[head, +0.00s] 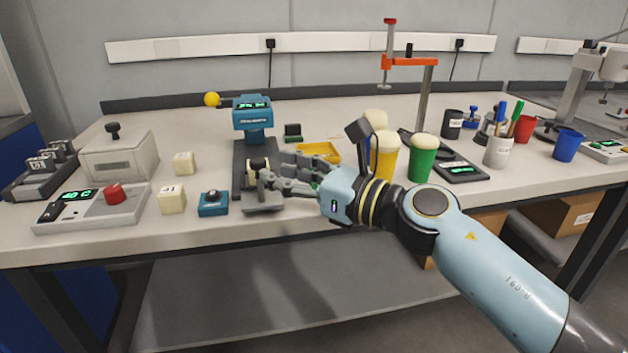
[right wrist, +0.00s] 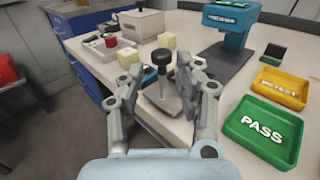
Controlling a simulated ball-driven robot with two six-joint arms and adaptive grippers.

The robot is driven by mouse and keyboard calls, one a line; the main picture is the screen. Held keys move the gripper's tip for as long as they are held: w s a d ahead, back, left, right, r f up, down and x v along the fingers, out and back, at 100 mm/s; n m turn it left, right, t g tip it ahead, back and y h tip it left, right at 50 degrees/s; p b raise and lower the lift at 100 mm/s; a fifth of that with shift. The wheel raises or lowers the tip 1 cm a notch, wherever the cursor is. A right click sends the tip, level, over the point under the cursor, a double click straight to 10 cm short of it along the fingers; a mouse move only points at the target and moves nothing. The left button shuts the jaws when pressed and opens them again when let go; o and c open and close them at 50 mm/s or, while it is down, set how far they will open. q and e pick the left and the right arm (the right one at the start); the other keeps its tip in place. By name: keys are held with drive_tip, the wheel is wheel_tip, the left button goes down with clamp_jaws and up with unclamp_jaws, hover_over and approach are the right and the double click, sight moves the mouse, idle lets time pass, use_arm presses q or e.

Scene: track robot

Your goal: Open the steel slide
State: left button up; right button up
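The steel slide (head: 264,205) is a grey plate at the front of the teal test station (head: 254,118), near the table's front edge. An upright post with a black knob (head: 257,163) stands on it. In the right wrist view the steel plate (right wrist: 158,108) and the knob (right wrist: 162,57) show between my fingers. My right gripper (head: 268,172) comes from the right. Its fingers (right wrist: 160,74) are apart, one on each side of the post, with visible gaps. Contact is not clear. My left gripper is in neither view.
A teal push-button box (head: 213,203) and cream blocks (head: 172,198) lie left of the slide. A yellow tray (head: 318,151) and yellow and green cups (head: 422,158) stand to the right. The green PASS tray (right wrist: 262,130) shows in the wrist view.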

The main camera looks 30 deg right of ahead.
drive_tip(key=v, duration=0.7)
idle(0.3)
drive_tip(key=s+d+f+m+g+h, duration=0.1)
drive_tip(key=s+d+f+m+h, duration=0.15)
drive_tip(key=f+m, duration=0.55)
drive_tip(key=s+d+f+m+g+h, duration=0.1)
drive_tip(key=s+d+f+m+h, duration=0.2)
drive_tip(key=f, duration=0.9)
drive_tip(key=s+d+f+m+g+h, duration=0.1)
drive_tip(key=s+d+f+m+h, duration=0.1)
drive_tip(key=f+m, duration=0.7)
drive_tip(key=s+d+f+m+g+h, duration=0.2)
drive_tip(key=s+f+m+g, duration=0.7)
drive_tip(key=s+f, duration=1.1)
drive_tip(key=s+a+f+m+g, duration=0.1)
drive_tip(key=s+f+m+g, duration=0.2)
drive_tip(key=s+m, duration=0.9)
drive_tip(key=s+f, duration=0.1)
drive_tip(key=s, duration=0.4)
drive_tip(key=shift+f+m, duration=0.3)
drive_tip(key=shift+f, duration=0.05)
